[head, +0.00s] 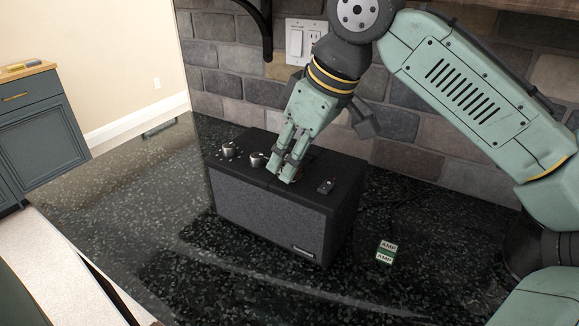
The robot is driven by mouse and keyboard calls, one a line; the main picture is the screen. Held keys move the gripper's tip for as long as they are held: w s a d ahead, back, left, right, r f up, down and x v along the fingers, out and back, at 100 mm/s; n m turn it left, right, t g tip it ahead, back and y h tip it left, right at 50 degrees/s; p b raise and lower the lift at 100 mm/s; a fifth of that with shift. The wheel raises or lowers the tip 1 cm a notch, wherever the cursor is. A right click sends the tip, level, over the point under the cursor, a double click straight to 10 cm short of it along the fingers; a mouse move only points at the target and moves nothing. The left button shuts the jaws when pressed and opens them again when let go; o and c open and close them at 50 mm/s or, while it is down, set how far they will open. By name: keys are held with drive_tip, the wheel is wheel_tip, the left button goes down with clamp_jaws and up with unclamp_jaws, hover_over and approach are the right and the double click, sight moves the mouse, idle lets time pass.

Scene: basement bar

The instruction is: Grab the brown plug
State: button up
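A black speaker-like amp (268,222) with a grey front stands on the dark speckled counter. My gripper (281,172) points down at the middle of its top panel, with its fingertips at or just above the surface. A little brown shows beside the right fingertip; it may be the brown plug, but it is mostly hidden by the fingers. A narrow gap shows between the fingers. I cannot tell whether they hold anything.
Two silvery knobs (228,149) (257,159) stand left of my gripper on the amp, and a small black switch piece (326,186) sits right of it. A green-and-white AMP tag (386,251) lies on the counter (130,230). A brick wall (420,150) rises close behind.

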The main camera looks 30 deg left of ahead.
clamp_jaws()
idle(0.3)
